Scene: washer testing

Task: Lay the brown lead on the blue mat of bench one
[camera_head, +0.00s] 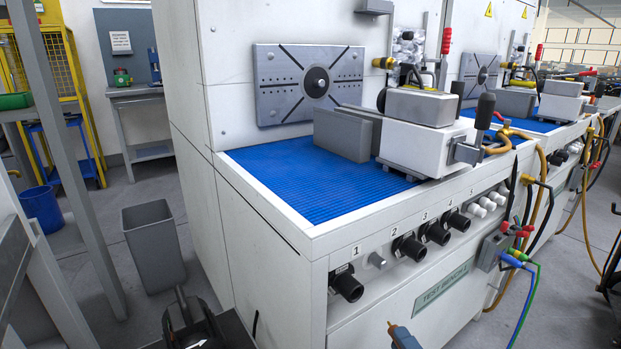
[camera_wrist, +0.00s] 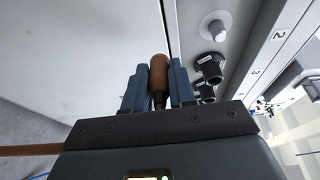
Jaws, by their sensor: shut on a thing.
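My gripper (camera_wrist: 158,82) is shut on the brown plug (camera_wrist: 158,72) of the brown lead in the wrist view. A stretch of brown cable (camera_wrist: 30,151) shows at the left of that view. In the head view, my gripper (camera_head: 402,336) shows only in part at the bottom edge, with a small brown tip at it. It is in front of the bench and lower than its top. The blue mat (camera_head: 275,185) covers the bench top, with a bare area at the front left. The nameplate (camera_head: 441,290) on the bench front reads as a test bench label.
A grey plate (camera_head: 342,135) and a white vise-like block (camera_head: 425,145) stand on the mat. Numbered black sockets (camera_head: 346,284) stick out of the bench front. Blue and green leads (camera_head: 520,262) hang at the right. A grey bin (camera_head: 154,245) stands left of the bench.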

